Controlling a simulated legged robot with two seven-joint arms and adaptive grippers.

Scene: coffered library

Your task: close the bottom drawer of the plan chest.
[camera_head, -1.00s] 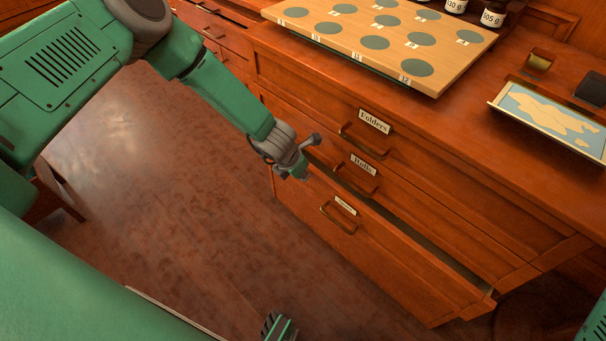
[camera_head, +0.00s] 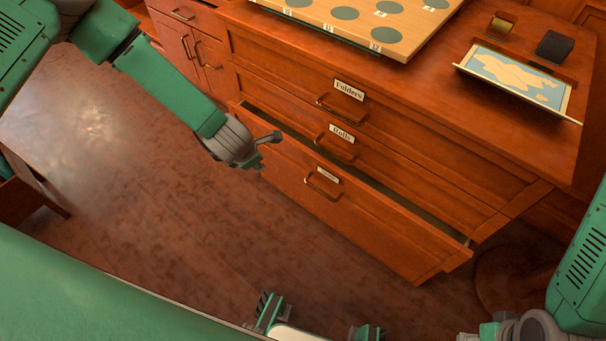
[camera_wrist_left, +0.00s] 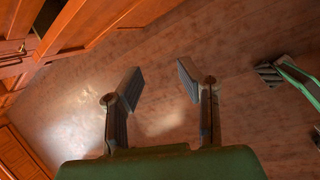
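The plan chest (camera_head: 470,150) has three stacked drawers in the head view. The bottom drawer (camera_head: 375,225) is pulled out, with a dark gap behind its front's top edge. It has a brass handle (camera_head: 322,187) and a small label. The drawers labelled "Folders" and "Rolls" are flush. My left gripper (camera_head: 268,152) is in front of the bottom drawer's left end; contact cannot be told. The left wrist view shows its two fingers (camera_wrist_left: 158,85) spread and empty above the floor. My right gripper (camera_head: 482,331) is partly cut off at the bottom edge; its opening is unclear.
A wooden board with grey discs (camera_head: 350,18) and a map tray (camera_head: 515,80) lie on the chest top. A cabinet (camera_head: 190,40) adjoins at left, and a stool (camera_head: 30,190) stands at far left.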

